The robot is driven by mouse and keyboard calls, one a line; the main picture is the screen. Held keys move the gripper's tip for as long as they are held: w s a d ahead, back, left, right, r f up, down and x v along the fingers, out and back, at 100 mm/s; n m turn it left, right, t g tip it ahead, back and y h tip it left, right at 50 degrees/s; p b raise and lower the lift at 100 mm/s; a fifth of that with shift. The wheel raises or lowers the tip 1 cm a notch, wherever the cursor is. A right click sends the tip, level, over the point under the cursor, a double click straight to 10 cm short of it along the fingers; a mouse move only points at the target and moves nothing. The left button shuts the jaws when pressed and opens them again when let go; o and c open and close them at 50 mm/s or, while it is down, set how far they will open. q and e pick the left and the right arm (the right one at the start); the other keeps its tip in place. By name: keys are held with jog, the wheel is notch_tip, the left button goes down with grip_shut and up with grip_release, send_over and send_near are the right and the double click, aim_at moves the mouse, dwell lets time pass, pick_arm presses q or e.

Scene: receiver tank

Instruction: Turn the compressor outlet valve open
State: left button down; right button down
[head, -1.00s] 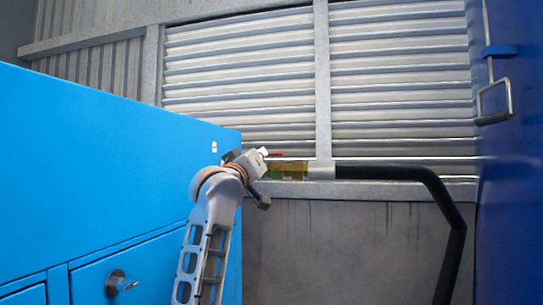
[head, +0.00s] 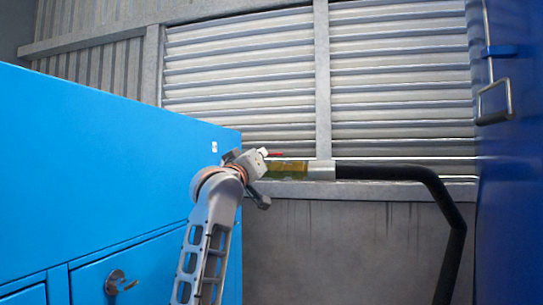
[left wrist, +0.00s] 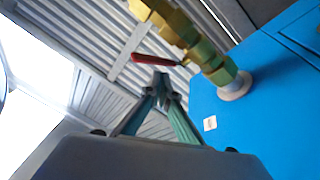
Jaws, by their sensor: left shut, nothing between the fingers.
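The compressor outlet valve is a brass fitting (head: 288,170) with a red lever (head: 275,155), between the blue compressor cabinet and a black hose. In the left wrist view the brass body (left wrist: 190,34) joins the cabinet by a round collar, and the red lever (left wrist: 156,61) sticks out to the left. My left gripper (left wrist: 160,80) is shut and empty, its fingertips close to the lever, just below it in that view. I cannot tell whether they touch. In the head view my left wrist hides part of the valve. My right gripper is not in view.
The blue cabinet (head: 110,135) fills the left, with a drawer latch (head: 120,283) low down. The black hose (head: 400,173) runs right from the valve, then bends down. A corrugated wall (head: 400,80) stands behind. A dark blue panel with a handle (head: 495,102) closes the right.

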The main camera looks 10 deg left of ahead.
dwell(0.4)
pick_arm(q)
jog(key=shift+w+d, duration=0.3)
